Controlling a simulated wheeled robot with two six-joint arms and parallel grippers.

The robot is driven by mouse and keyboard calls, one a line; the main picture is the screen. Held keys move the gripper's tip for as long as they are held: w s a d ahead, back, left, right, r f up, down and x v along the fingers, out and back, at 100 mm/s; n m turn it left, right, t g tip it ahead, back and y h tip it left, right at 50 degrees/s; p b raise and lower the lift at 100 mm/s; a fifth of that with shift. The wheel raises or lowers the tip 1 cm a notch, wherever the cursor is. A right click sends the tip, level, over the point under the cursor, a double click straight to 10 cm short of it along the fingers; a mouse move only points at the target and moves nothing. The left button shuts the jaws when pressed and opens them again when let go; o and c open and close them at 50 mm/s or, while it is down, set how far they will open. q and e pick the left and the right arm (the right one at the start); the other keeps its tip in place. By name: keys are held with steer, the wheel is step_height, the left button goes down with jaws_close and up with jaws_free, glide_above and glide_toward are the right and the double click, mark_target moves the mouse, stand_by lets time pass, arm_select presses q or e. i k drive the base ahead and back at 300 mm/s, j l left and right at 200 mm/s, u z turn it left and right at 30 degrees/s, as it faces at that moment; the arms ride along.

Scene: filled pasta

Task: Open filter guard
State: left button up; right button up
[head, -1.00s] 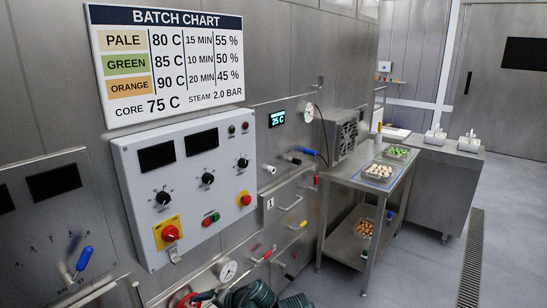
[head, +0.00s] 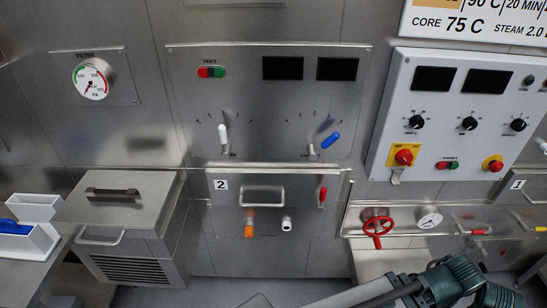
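A round gauge (head: 91,79) marked FILTER is on the wall plate at the upper left. Below it stands a steel housing (head: 110,215) with a dark bar handle (head: 112,193) on its sloping lid, a bright pull handle (head: 100,237) on its front edge and a louvred grille (head: 133,269). The lid looks shut. I see no label saying filter guard, so I cannot tell for sure that this lid is the guard. Teal and dark links of my own arm show at the bottom right. Neither gripper is in view.
A wall panel (head: 270,95) has a white lever (head: 223,134) and a blue lever (head: 330,140). Door 2 (head: 300,220) below has a handle. A red handwheel (head: 377,228) and a control box (head: 455,120) are to the right. White bins (head: 35,206) stand at the left edge.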

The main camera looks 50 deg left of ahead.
mark_target(146, 218)
steer(key=k+u, duration=0.2)
steer(key=u, duration=3.05)
steer(key=i+j+z, duration=0.15)
steer(key=j+z, duration=0.15)
steer(key=j, duration=0.25)
